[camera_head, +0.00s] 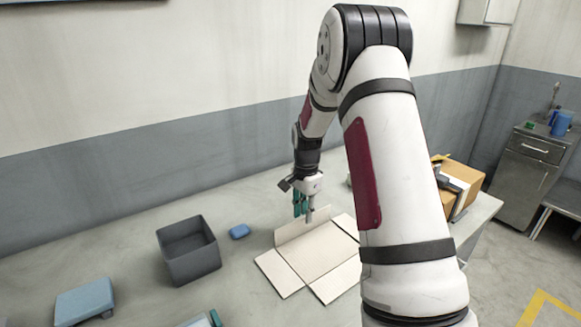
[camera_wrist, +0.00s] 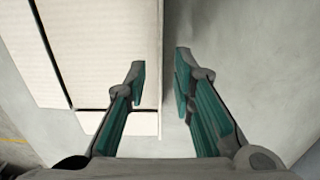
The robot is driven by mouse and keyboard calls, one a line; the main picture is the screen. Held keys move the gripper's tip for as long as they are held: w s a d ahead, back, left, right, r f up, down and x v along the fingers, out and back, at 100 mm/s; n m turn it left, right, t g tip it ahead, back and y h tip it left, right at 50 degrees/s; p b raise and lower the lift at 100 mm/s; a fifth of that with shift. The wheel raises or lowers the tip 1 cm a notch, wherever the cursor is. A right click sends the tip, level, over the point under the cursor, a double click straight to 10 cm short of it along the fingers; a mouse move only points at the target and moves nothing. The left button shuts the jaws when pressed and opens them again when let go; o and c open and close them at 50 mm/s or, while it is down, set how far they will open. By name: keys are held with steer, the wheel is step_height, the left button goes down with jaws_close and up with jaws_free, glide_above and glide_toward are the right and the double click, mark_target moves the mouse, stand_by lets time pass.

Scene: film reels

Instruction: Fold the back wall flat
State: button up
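The cardboard box (camera_head: 315,258) lies opened out on the table, its other panels spread flat or nearly so. Its back wall (camera_head: 290,231) appears to stand up along the far-left edge. My gripper (camera_head: 306,211) points down at this wall, near its middle, and covers part of it. In the wrist view the fingers (camera_wrist: 160,78) are open, with the wall's thin edge (camera_wrist: 161,45) running between them. The cardboard panels (camera_wrist: 95,50) fill the left side of that view. I cannot tell whether a finger touches the wall.
A dark grey open bin (camera_head: 188,250) stands left of the cardboard, with a small blue item (camera_head: 240,231) between them. A blue-grey box (camera_head: 84,301) lies at the front left. Brown boxes (camera_head: 458,183) stand at the right, partly behind my arm. Bare table lies behind the back wall.

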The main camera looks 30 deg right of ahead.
mark_target(303, 218)
step_height(303, 218, up, 12)
steer(key=s+a+r+n+t+b, duration=0.1)
steer(key=s+a+r+n, duration=0.6)
steer(key=s+a+r, duration=0.3)
steer(key=shift+s+a+n+t, duration=0.3)
steer(key=shift+a+t, duration=0.1)
steer(key=shift+a, duration=0.8)
steer(key=shift+w, duration=0.1)
